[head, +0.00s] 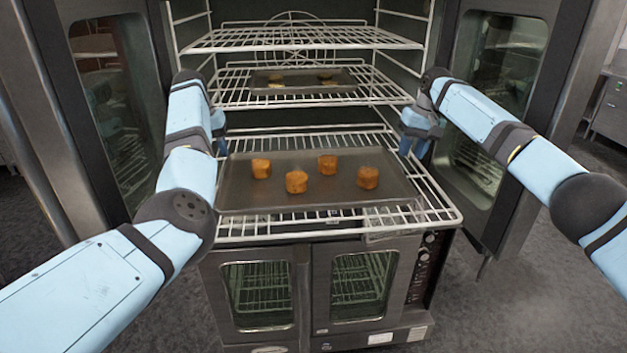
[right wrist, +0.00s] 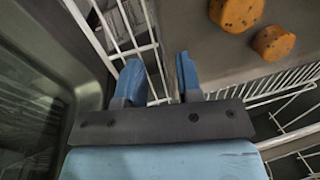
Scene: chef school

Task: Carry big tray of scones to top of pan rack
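A big dark tray (head: 330,198) with several golden scones (head: 296,182) lies on the pulled-out lower wire rack of the open oven. The tray (right wrist: 225,55) and two scones also show in the right wrist view (right wrist: 274,43). My right gripper (head: 416,138) is at the tray's far right side. In the right wrist view its two blue fingers (right wrist: 160,75) are apart with nothing clearly between them, one close to the tray's edge. My left gripper (head: 221,140) is at the tray's far left side, mostly hidden behind my left arm, so its opening cannot be seen.
A smaller tray (head: 303,81) with baked pieces sits on the oven's middle rack. The top rack (head: 300,38) is empty. Open oven doors stand at left (head: 115,110) and right (head: 497,95). A second, closed oven (head: 310,285) is below. No pan rack is identifiable.

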